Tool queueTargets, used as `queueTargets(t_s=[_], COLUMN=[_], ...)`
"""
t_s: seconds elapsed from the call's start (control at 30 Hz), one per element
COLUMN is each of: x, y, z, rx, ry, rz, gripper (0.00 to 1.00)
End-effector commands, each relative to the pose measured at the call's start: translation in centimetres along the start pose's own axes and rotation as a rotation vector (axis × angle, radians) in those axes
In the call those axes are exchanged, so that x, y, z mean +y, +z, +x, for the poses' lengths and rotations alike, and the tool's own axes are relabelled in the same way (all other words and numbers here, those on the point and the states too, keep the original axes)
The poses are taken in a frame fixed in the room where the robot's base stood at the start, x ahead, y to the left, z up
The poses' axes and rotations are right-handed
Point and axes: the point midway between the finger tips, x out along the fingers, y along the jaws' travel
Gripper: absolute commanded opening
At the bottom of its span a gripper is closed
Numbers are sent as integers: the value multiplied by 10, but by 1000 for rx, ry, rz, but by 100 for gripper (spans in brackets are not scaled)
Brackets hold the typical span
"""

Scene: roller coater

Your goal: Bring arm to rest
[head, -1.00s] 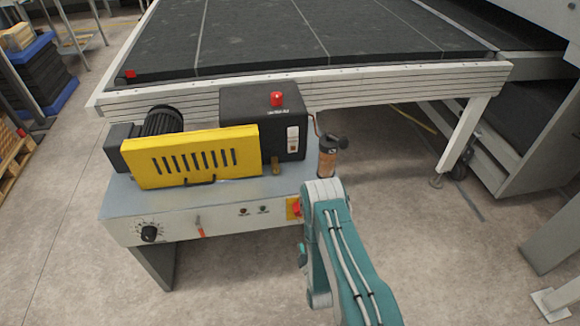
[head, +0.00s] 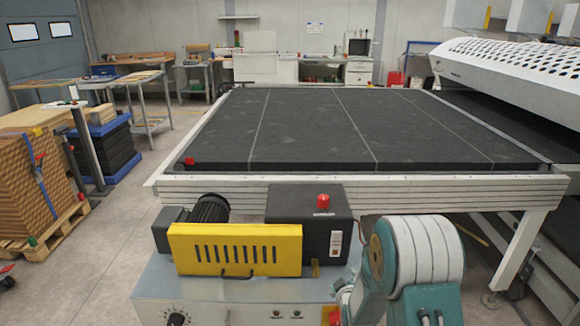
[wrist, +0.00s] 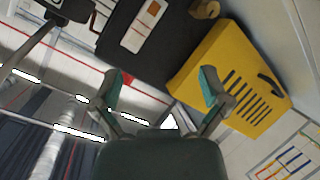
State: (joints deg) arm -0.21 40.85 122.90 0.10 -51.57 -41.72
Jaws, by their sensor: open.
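My gripper (wrist: 160,88) shows in the wrist view with its two teal-tipped fingers spread apart and nothing between them. Behind it are the yellow vented cover (wrist: 240,85) and black box of the coater machine, seen tilted. In the head view my folded arm is at the lower right, in front of the machine's right end. The gripper itself cannot be made out there. The machine has a yellow cover (head: 235,250), a black box (head: 295,217) with a red button (head: 323,201), and a grey front panel with a knob.
A large black conveyor table (head: 320,130) lies behind the machine. A white perforated hood (head: 510,75) stands at the right. Stacked boards on a pallet (head: 45,225) stand at the left. Open floor shows between the pallet and the machine.

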Motion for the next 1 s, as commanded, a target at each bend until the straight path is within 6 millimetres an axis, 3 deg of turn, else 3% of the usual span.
queueTargets(t_s=[0.03, 0.2, 0.5, 0.73, 1.0], x=[12, 39, 73, 87, 90], y=[-14, -43, -81, -97, -100], z=[-9, -42, -119, -192, -286], rx=[-11, -78, -204, -311, -446], ry=[-10, -61, -137, -183, -221], rz=[25, 114, 268, 385, 519], gripper=[96, 96, 96, 96, 96])
